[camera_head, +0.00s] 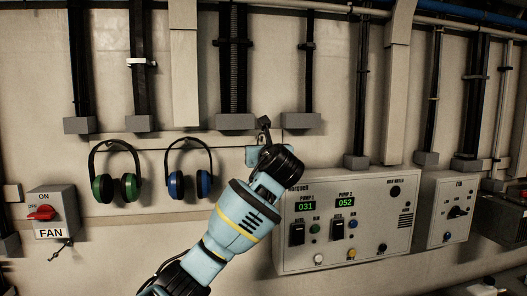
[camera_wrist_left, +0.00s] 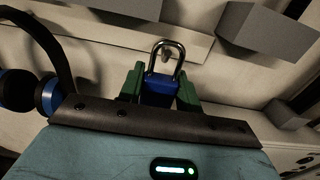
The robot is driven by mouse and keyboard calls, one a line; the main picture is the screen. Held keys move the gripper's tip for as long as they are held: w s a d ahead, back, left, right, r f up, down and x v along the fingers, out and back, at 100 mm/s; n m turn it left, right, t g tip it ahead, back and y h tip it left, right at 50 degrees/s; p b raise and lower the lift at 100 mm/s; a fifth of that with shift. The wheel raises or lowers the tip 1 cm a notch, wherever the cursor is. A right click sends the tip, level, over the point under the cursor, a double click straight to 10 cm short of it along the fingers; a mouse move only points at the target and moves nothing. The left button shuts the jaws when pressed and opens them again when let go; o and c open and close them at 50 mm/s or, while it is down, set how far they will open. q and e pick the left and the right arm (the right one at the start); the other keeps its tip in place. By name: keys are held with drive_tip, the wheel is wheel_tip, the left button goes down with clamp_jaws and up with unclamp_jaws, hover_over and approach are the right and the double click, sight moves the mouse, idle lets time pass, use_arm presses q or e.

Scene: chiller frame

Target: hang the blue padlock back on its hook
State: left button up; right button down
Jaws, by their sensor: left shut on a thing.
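In the left wrist view my left gripper (camera_wrist_left: 160,97) has its two green fingers shut on the sides of the blue padlock (camera_wrist_left: 158,84). The padlock is upright, with its closed metal shackle pointing up. A small greyish piece (camera_wrist_left: 167,56) shows within the shackle's loop; it may be the hook, but I cannot tell whether it passes through or sits behind. In the head view my left gripper (camera_head: 257,150) is up at the wall, just above the pump panel, largely hidden behind my wrist. The padlock cannot be made out clearly there. My right gripper is not in view.
Green earmuffs (camera_head: 129,187) and blue earmuffs (camera_head: 205,184) hang on the wall left of my arm. The pump panel (camera_head: 375,250) is close below and right of my gripper. A fan switch box (camera_head: 62,200) is at far left. Grey conduit boxes (camera_head: 235,121) project above.

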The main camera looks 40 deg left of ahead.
use_arm(q)
drive_tip(key=shift+w+a+f, duration=0.3)
drive_tip(key=shift+w+a, duration=0.4)
drive_tip(key=shift+a, duration=0.2)
drive_tip(key=shift+w+a+f, duration=0.3)
drive_tip(key=shift+w+a, duration=0.4)
drive_tip(key=shift+a, duration=0.2)
drive_tip(key=o, duration=1.2)
drive_tip(key=shift+c, duration=0.2)
drive_tip(key=shift+f, duration=0.1)
drive_tip(key=shift+d, duration=0.1)
drive_tip(key=v, duration=0.7)
drive_tip(key=shift+s+d, duration=0.25)
drive_tip(key=shift+d, duration=0.05)
